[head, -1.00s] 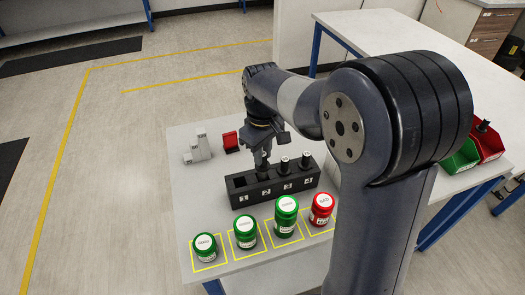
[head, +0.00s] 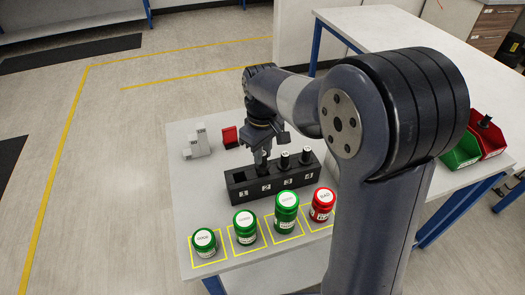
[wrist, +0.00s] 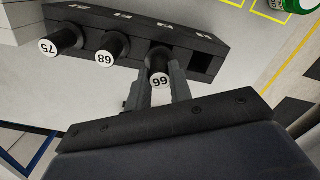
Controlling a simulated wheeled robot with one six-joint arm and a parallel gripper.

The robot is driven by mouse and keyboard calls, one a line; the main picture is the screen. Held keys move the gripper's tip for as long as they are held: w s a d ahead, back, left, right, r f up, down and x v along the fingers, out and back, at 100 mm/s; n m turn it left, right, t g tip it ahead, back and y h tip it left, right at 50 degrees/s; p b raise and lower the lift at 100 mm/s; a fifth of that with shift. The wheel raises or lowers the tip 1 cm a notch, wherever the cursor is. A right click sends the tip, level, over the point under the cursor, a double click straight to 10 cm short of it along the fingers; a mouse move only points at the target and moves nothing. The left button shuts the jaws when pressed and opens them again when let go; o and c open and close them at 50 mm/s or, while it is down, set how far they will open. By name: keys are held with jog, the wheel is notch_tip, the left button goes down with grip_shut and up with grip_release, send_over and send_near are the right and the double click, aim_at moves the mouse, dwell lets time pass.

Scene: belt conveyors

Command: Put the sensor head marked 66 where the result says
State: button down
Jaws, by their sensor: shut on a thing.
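The sensor head marked 66 (wrist: 159,80) stands at the second slot of the black rack (wrist: 130,35), with its white numbered cap facing the wrist camera. My gripper (wrist: 160,88) is shut on it; in the head view my gripper (head: 262,160) is over slot 2, and the arm partly hides the head there. Heads marked 68 (wrist: 110,51) and 75 (wrist: 49,47) stand in slots 3 and 4. Slot 1 (wrist: 201,63) is empty. In the head view, the rack (head: 270,190) shows slot numbers on its front. I cannot tell whether the held head is lifted.
Several lidded jars, green (head: 245,227) and red (head: 322,205), stand in yellow squares in front of the rack. Behind it are a grey stepped block (head: 197,143) and a small red object (head: 230,136). Green (head: 462,152) and red (head: 487,137) bins sit right, beyond my arm.

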jog(key=shift+f, duration=0.2)
jog(key=shift+f+b, duration=0.6)
jog(key=shift+f, duration=0.2)
jog(key=shift+f, duration=0.25)
dwell(0.4)
jog(key=c, duration=1.2)
grip_release()
notch_tip(320, 180, up, 11)
jog(key=shift+f, duration=0.1)
